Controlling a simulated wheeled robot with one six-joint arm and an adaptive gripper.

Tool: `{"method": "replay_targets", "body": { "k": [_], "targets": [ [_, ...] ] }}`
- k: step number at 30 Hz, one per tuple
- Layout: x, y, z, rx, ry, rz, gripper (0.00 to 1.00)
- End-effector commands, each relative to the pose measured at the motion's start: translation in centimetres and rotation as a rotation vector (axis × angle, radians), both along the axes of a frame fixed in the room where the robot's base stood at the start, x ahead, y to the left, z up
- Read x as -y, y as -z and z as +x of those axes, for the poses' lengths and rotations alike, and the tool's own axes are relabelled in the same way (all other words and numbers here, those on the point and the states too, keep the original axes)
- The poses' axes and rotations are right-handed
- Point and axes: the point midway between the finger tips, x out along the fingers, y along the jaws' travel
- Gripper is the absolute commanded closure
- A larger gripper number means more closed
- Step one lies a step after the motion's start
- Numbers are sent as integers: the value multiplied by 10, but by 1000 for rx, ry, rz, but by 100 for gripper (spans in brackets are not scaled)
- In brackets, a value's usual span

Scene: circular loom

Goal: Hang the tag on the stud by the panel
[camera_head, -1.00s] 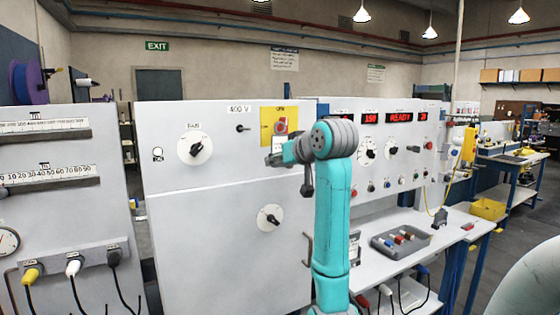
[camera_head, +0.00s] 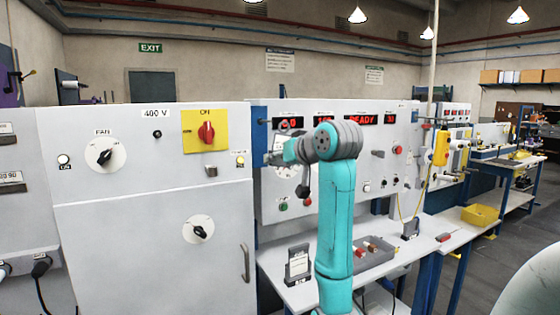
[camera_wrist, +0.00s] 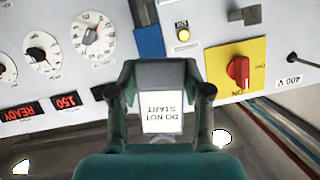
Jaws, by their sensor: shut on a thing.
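My gripper (camera_wrist: 160,72) is shut on a tag (camera_wrist: 162,110), which reads "DO NOT START" upside down in the wrist view. In the head view my gripper (camera_head: 272,158) is at the right of the grey cabinet, in front of the instrument panel; the tag is not clear there. The likely stud is a small dark pin (camera_head: 157,134) below the "400 V" label, left of the yellow plate with the red switch. It also shows in the wrist view as a dark rod (camera_wrist: 300,66) at the right. The tag is apart from it.
The grey cabinet (camera_head: 130,240) carries a FAN knob, a lower knob and the red switch (camera_head: 206,132). A metal hasp (camera_head: 211,170) sticks out below the switch. The instrument panel (camera_head: 385,150) stands behind a bench with a grey tray (camera_head: 372,262) and a black holder (camera_head: 298,265).

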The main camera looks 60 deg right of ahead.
Motion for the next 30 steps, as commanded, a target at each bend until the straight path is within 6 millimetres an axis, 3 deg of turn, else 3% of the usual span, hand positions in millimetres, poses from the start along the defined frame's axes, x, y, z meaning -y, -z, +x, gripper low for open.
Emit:
{"method": "replay_targets", "body": {
  "k": [25,30],
  "targets": [
    [33,0,55,-2,0,1,93],
    [33,0,54,0,0,-1,93]
  ]
}}
